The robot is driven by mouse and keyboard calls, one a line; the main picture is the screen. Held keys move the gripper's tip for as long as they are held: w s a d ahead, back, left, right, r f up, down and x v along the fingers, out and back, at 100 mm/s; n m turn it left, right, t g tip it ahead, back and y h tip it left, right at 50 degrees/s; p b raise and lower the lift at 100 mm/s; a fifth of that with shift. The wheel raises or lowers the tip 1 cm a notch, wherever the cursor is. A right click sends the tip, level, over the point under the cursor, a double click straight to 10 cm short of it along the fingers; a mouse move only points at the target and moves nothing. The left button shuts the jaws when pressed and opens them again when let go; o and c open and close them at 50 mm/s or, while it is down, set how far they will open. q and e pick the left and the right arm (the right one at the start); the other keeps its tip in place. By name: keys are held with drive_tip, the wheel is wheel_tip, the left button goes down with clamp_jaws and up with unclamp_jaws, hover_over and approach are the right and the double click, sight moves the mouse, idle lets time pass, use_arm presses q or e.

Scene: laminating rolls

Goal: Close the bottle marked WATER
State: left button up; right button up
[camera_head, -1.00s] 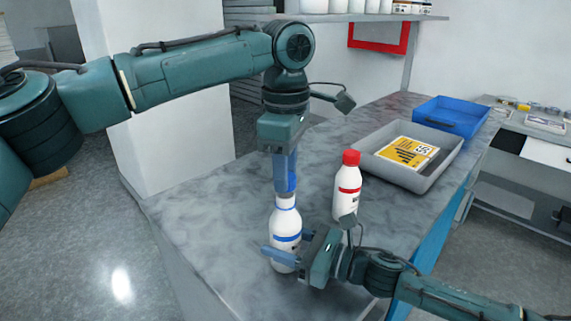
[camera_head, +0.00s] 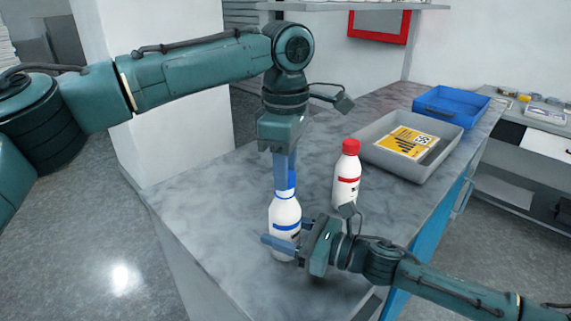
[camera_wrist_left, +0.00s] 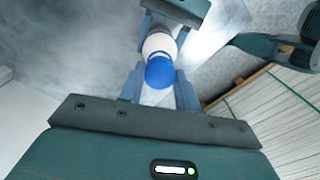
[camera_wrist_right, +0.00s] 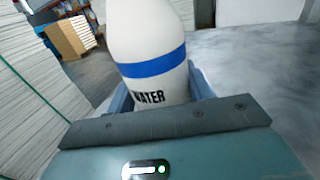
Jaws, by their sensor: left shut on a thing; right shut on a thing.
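The white bottle (camera_head: 285,216) with blue bands stands upright near the counter's front edge. The word WATER shows on the bottle in the right wrist view (camera_wrist_right: 150,62). My right gripper (camera_head: 283,247) is shut around its lower body from the right. My left gripper (camera_head: 285,185) points straight down above the bottle and is shut on a blue cap (camera_wrist_left: 160,72). The cap is at the bottle's neck, in line with it. The fingers partly hide the neck, and I cannot tell how tightly the cap sits.
A white bottle with a red cap (camera_head: 346,178) stands close behind to the right. A grey tray (camera_head: 375,158) with a yellow printed item and a blue tray (camera_head: 432,106) lie farther back. The counter left of the bottle is clear.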

use_arm(q)
drive_tip(key=shift+f, duration=0.55)
